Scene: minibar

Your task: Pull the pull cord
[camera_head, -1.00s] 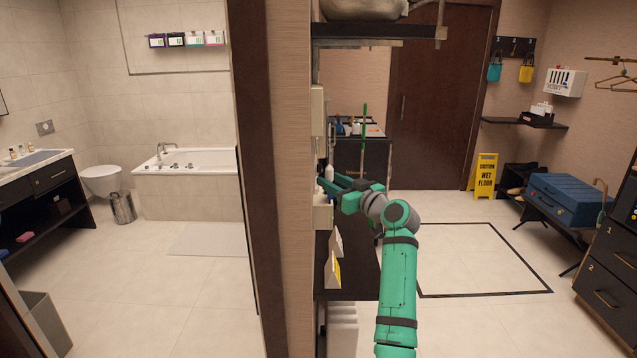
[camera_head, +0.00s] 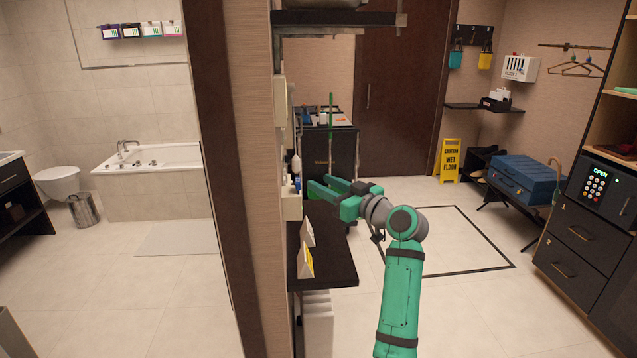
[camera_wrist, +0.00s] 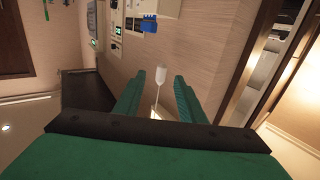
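A small white bell-shaped piece, which looks like the pull cord's handle (camera_wrist: 161,75), shows in the wrist view, with a thin pale line running from it between my fingers. In the head view a small white piece (camera_head: 296,163) by the wall panels may be the same handle; it is too small to be sure. My gripper (camera_head: 320,185) is open and empty, right of that piece in the head view, its fingers pointing toward the wall. In the wrist view my gripper (camera_wrist: 159,82) has its two green fingers spread on either side of the handle's line. I see no contact.
A dark shelf (camera_head: 335,268) with small tent cards juts from the wall below my gripper. White wall panels (camera_wrist: 118,18) and a blue object (camera_wrist: 149,23) are near the handle. A dark cabinet (camera_head: 345,150) stands behind. The tiled floor to the right is open.

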